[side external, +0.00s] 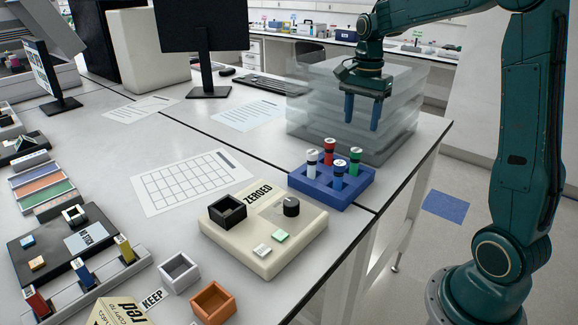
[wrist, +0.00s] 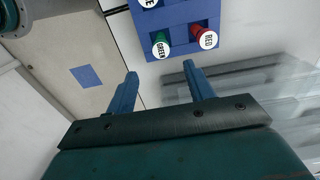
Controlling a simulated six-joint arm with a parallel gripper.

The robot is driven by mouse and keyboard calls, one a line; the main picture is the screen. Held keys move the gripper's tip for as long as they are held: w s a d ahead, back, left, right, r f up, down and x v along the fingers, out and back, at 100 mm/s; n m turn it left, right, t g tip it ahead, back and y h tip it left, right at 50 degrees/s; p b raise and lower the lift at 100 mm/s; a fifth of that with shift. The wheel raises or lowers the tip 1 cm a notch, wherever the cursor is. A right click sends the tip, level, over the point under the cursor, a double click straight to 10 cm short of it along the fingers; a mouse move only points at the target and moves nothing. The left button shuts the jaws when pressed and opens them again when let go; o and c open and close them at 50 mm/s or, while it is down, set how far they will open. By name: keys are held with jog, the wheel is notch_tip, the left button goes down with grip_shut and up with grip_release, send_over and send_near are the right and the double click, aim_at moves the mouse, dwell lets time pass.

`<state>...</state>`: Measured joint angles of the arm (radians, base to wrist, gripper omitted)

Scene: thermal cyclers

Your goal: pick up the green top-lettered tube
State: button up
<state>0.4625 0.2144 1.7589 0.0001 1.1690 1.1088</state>
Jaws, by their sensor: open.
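A blue rack (side external: 362,190) holds several upright tubes with white lettered tops. The green tube (side external: 355,164) stands at the rack's right side in the side view. In the wrist view the green tube (wrist: 160,38) has a top reading GREEN, beside the red tube (wrist: 203,33), whose top reads RED. The red tube (side external: 330,152) also shows at the back in the side view, with a white tube (side external: 312,166) and a blue tube (side external: 337,181). My gripper (side external: 362,122) is open and empty, above and behind the rack. Its two fingers (wrist: 160,72) point toward the rack, apart from every tube.
Translucent stacked boxes (side external: 310,115) stand directly behind the rack, close to my gripper. A cream device (side external: 265,260) marked ZEROED sits in front and left of the rack. A printed grid sheet (side external: 182,182) lies to the left. The bench edge runs just right of the rack.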

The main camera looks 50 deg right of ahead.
aim_at(356, 150)
jog(key=shift+w+f, duration=0.1)
jog(key=shift+f, duration=5.3)
jog(key=c, duration=1)
